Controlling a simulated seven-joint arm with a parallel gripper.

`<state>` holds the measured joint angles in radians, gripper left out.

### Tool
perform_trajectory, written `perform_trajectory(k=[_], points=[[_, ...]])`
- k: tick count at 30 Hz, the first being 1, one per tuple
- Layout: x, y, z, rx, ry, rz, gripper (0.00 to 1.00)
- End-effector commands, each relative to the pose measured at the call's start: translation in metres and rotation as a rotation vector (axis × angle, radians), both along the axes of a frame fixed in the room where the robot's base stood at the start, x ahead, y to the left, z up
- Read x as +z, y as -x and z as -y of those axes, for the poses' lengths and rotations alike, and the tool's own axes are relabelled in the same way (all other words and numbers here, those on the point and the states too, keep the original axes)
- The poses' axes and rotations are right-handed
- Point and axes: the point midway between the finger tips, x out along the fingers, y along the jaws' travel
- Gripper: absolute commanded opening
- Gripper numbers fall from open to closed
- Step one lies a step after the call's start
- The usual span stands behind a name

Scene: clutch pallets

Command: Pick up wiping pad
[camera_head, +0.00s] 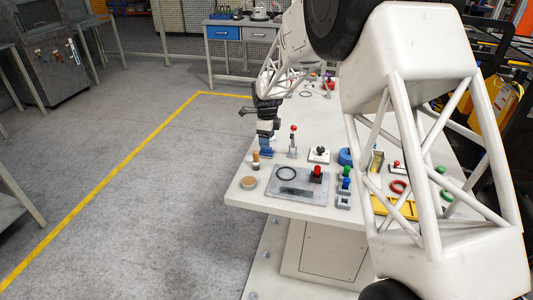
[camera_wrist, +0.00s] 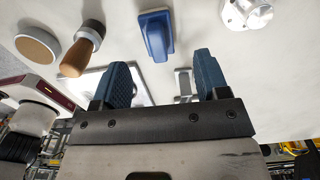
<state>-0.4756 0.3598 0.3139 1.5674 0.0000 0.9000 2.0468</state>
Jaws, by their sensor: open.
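The wiping pad, as I take it, is a blue block with a raised grip (camera_wrist: 156,36), lying on the pale table in the wrist view. In the head view it seems to be the blue shape (camera_head: 266,153) just under my gripper (camera_head: 267,134). My gripper also shows in the wrist view (camera_wrist: 161,68), with its two blue fingers apart and nothing between them. The pad appears beyond the fingertips, roughly in line with the gap, and apart from them. In the head view the fingers and pad overlap, so their exact spacing is unclear.
A wooden-handled tool (camera_wrist: 82,50) and a round tan disc (camera_wrist: 38,46) lie left of the pad. A metal part (camera_wrist: 247,12) lies to its right. In the head view a grey tray (camera_head: 315,198) and a red-knobbed lever (camera_head: 293,142) stand close by.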

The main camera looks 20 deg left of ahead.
Motion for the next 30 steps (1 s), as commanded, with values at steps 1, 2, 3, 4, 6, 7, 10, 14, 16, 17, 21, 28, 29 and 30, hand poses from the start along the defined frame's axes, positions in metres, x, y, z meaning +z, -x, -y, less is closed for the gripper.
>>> perform_trajectory(k=[1, 2, 3, 4, 6, 7, 10, 14, 16, 17, 21, 28, 29, 30], points=[[-0.004, 0.000, 0.000, 0.000, 0.001, -0.002, 0.68], [-0.006, 0.001, 0.000, 0.000, 0.001, -0.002, 0.68], [-0.010, 0.001, 0.000, 0.000, 0.001, -0.002, 0.68], [-0.013, 0.001, -0.001, 0.000, 0.001, -0.002, 0.68], [-0.022, 0.002, -0.001, 0.000, 0.001, -0.002, 0.68], [-0.025, 0.002, -0.001, 0.000, 0.001, -0.002, 0.68], [-0.036, 0.002, -0.001, 0.000, 0.001, -0.002, 0.68], [-0.046, 0.002, -0.001, 0.000, 0.000, -0.001, 0.68], [-0.049, 0.002, -0.001, 0.000, 0.000, -0.001, 0.68], [-0.049, 0.002, -0.001, 0.000, 0.000, -0.001, 0.68], [-0.050, 0.002, -0.001, 0.000, 0.000, -0.001, 0.68], [-0.049, 0.002, -0.001, 0.000, 0.000, -0.001, 0.68], [-0.049, 0.002, -0.001, 0.000, 0.000, 0.000, 0.68], [-0.049, 0.002, -0.001, 0.000, 0.000, 0.000, 0.68]])
